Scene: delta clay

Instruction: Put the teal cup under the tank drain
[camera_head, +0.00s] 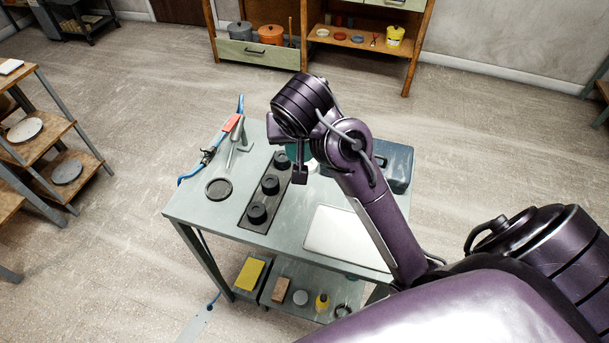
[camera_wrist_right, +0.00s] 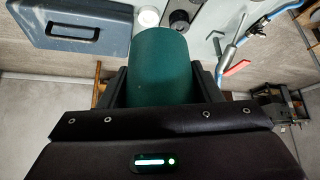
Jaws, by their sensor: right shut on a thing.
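The teal cup (camera_wrist_right: 160,65) is between the two fingers of my right gripper (camera_wrist_right: 160,88), which is shut on it; its sides touch the fingers. In the head view a small part of the cup (camera_head: 291,152) shows beside my right gripper (camera_head: 288,160), over the far part of the grey-green table (camera_head: 191,204). A blue hose with a red-handled valve (camera_head: 232,123) and a metal stand is at the table's far left; the valve also shows in the wrist view (camera_wrist_right: 236,68). I cannot tell which part is the tank drain. My left gripper is not in view.
A dark tray with several black round pieces (camera_head: 257,213) runs along the table. A black ring (camera_head: 218,189) lies left of it. A blue-grey case (camera_head: 398,166) stands at right, and a pale flat panel (camera_head: 345,238) lies in front. A white round thing (camera_wrist_right: 147,17) is near the cup.

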